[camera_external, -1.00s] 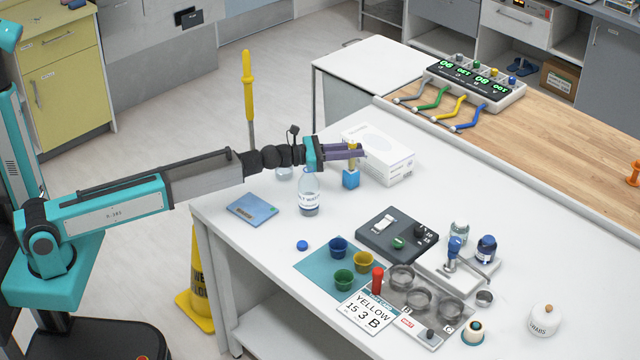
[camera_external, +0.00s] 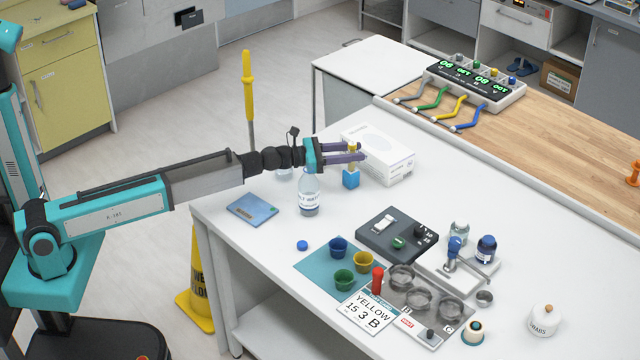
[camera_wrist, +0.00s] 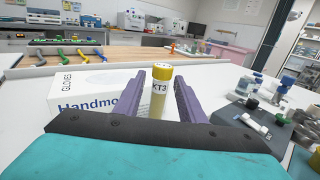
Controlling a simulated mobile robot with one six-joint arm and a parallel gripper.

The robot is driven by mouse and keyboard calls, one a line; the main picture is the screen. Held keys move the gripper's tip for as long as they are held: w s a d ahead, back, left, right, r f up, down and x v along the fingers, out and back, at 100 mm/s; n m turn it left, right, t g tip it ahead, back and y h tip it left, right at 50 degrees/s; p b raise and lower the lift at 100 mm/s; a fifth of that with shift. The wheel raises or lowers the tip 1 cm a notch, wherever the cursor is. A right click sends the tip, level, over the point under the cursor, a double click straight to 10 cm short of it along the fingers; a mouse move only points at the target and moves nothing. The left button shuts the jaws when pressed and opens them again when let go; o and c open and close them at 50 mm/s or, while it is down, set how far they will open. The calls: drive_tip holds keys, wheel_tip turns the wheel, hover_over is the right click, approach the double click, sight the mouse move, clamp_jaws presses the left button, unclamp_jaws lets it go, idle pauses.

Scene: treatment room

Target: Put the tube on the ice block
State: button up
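The tube (camera_external: 352,155) has a yellow cap and stands upright at the small blue ice block (camera_external: 351,179) on the white table. It looks to rest on or in the block's top; I cannot tell how deep. In the wrist view the tube (camera_wrist: 161,92) shows a yellow cap and a label reading KT3. My gripper (camera_external: 362,150) is open, its purple fingers on either side of the tube. In the wrist view a gap shows between the tube and each finger. The block is hidden there behind my gripper's body.
A white glove box (camera_external: 385,157) stands just behind the block. A clear bottle (camera_external: 309,195) stands close below my wrist. A blue pad (camera_external: 252,209) lies at the table's left edge.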

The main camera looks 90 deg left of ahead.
drive_tip(key=shift+s+r, duration=0.1)
drive_tip(key=shift+r, duration=0.05)
drive_tip(key=s+d, duration=0.2)
drive_tip(key=s, duration=0.9)
drive_tip(key=shift+s+b, duration=0.3)
drive_tip(key=shift+s, duration=0.05)
idle(0.6)
